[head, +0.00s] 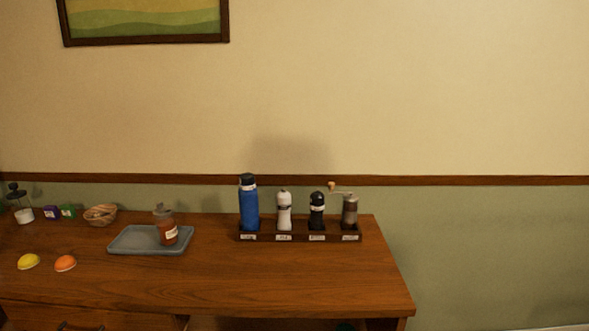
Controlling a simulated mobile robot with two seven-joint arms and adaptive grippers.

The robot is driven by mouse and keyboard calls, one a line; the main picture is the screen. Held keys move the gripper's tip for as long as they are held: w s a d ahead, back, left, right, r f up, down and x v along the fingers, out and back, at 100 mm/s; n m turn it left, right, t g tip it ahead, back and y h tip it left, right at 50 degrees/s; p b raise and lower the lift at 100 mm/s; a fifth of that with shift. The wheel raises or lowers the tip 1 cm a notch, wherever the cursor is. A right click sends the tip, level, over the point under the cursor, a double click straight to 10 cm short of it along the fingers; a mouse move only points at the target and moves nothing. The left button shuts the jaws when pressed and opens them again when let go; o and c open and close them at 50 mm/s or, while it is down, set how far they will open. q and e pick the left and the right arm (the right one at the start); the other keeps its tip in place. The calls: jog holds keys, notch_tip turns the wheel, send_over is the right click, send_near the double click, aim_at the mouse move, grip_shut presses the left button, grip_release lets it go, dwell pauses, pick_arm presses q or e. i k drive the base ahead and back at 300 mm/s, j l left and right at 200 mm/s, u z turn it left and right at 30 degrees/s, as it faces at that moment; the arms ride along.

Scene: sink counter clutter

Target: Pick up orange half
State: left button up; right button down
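The orange half (65,263) lies on the wooden counter (270,280) at the left, close to the front edge, with its rounded orange side up. A yellow citrus half (28,261) lies just to its left, apart from it. Neither of my grippers shows in the head view, so I cannot see how they stand.
A grey tray (122,247) holding a jar with red-brown contents (167,233) sits behind and right of the orange half. A dark rack (270,238) holds a blue bottle (248,206) and several grinders. A bowl (100,215) and small boxes (68,212) stand at the back left. The front right is clear.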

aim_at(65, 263)
jog(key=u, duration=1.45)
jog(key=i+j+z, duration=0.1)
jog(key=z, duration=0.4)
jog(key=j+z, duration=0.25)
jog(key=z, duration=0.2)
jog(key=j+z, duration=0.2)
jog(key=z, duration=0.3)
jog(key=j+z, duration=0.4)
jog(key=j, duration=0.6)
jog(key=k, duration=0.05)
